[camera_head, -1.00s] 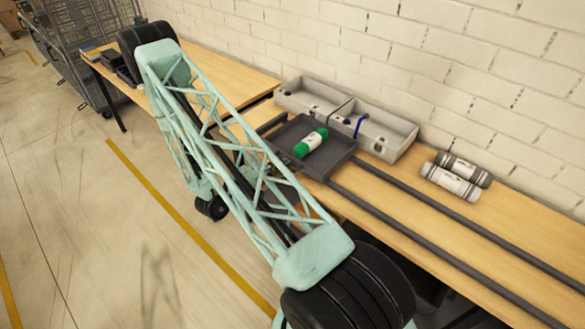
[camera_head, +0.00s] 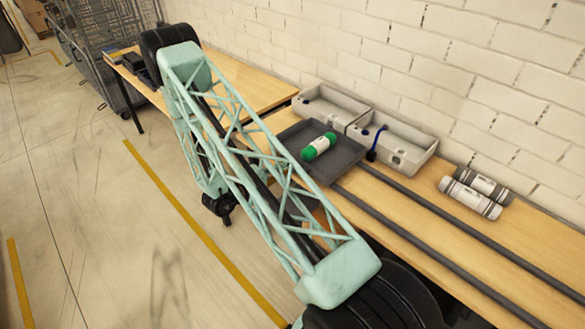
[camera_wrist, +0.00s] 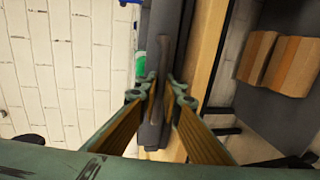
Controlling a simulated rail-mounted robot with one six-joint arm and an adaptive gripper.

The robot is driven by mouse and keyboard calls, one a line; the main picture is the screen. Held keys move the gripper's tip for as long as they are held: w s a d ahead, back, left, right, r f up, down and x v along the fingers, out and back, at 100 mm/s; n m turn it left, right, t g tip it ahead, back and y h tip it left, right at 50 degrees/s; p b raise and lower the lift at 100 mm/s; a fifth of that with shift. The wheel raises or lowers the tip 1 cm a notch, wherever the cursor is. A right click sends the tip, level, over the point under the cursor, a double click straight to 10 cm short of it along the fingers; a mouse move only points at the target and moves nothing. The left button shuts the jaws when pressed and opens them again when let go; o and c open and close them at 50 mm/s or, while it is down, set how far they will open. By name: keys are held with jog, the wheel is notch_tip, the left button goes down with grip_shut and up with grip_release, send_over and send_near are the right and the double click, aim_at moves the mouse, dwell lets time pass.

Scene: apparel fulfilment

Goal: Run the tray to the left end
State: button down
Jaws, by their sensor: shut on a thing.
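The dark grey tray (camera_head: 345,163) sits on two dark rails (camera_head: 420,222) along the wooden table. A green and white roll (camera_head: 319,146) lies inside it. In the head view no bare rail shows left of the tray, though my arm covers part of that area. In the wrist view my gripper (camera_wrist: 160,92) has its fingers on either side of the tray's near edge (camera_wrist: 168,25), shut on it. Part of the green roll (camera_wrist: 140,62) shows beside the edge. My gripper is hidden behind my arm in the head view.
Two grey open bins (camera_head: 425,158) stand behind the tray against the white brick wall. Two grey and white rolls (camera_head: 470,199) lie right of the bins. Another table (camera_head: 245,85) and a wire cage (camera_head: 95,40) are at the left. Brown boxes (camera_wrist: 275,62) show below in the wrist view.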

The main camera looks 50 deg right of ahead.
jog(key=c, duration=2.8)
grip_release()
jog(key=shift+w, duration=0.25)
jog(key=shift+a, duration=0.15)
jog(key=shift+v, duration=5.9)
